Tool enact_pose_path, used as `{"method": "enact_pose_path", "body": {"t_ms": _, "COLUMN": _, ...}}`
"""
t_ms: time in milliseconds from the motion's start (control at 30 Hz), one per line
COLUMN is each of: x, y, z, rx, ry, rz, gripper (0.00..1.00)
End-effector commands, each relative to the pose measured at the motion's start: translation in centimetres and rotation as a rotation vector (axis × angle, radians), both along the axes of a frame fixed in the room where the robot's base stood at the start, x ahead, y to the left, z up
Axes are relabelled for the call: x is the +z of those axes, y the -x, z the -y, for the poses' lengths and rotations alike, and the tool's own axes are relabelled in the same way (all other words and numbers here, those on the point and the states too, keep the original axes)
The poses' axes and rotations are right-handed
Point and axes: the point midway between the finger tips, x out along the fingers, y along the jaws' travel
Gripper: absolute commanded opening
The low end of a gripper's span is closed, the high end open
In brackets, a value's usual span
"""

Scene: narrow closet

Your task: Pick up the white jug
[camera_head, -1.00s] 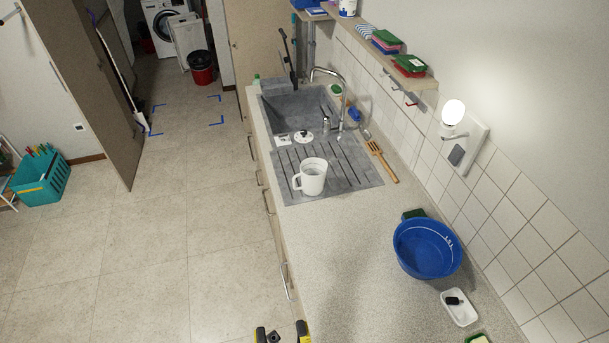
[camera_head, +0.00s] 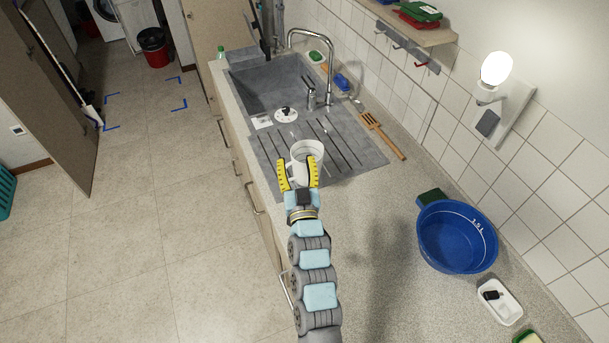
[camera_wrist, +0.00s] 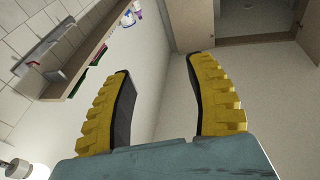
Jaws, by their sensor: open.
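The white jug (camera_head: 307,154) stands upright on the ribbed grey drainboard of the sink in the head view. My gripper (camera_head: 299,171) is open, with one yellow finger at each side of the jug in that view. The fingers hide the jug's lower part and most of its handle. Whether they touch the jug, or are above it, I cannot tell. In the wrist view my gripper (camera_wrist: 160,80) has its two yellow fingers apart with nothing between them; the jug does not show there.
The grey sink basin (camera_head: 270,90) and tap (camera_head: 325,62) lie beyond the jug. A blue tub (camera_head: 456,238) and a white dish (camera_head: 500,302) stand nearer on the right. A shelf (camera_head: 415,24) juts from the wall.

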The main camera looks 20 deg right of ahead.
Motion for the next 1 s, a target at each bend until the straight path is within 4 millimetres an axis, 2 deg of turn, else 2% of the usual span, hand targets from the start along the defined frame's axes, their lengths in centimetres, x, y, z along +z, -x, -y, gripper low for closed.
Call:
{"method": "enact_pose_path", "body": {"t_ms": 100, "x": -2.5, "y": -1.5, "z": 1.7, "rx": 0.023, "ry": -0.016, "rz": -0.110, "gripper": 0.55}}
{"method": "enact_pose_path", "body": {"t_ms": 267, "x": -5.0, "y": -2.6, "z": 3.2, "rx": 0.073, "ry": -0.027, "rz": -0.270, "gripper": 0.55}}
{"method": "enact_pose_path", "body": {"t_ms": 400, "x": -7.5, "y": -2.7, "z": 3.9, "rx": 0.126, "ry": -0.028, "rz": -0.411, "gripper": 0.55}}
{"method": "enact_pose_path", "body": {"t_ms": 533, "x": -8.9, "y": -2.4, "z": 4.4, "rx": 0.171, "ry": -0.023, "rz": -0.516, "gripper": 0.55}}
{"method": "enact_pose_path", "body": {"t_ms": 800, "x": -10.3, "y": -1.6, "z": 4.5, "rx": 0.220, "ry": -0.012, "rz": -0.624, "gripper": 0.55}}
{"method": "enact_pose_path", "body": {"t_ms": 1000, "x": -10.7, "y": -3.2, "z": 4.5, "rx": 0.224, "ry": -0.010, "rz": -0.627, "gripper": 0.55}}
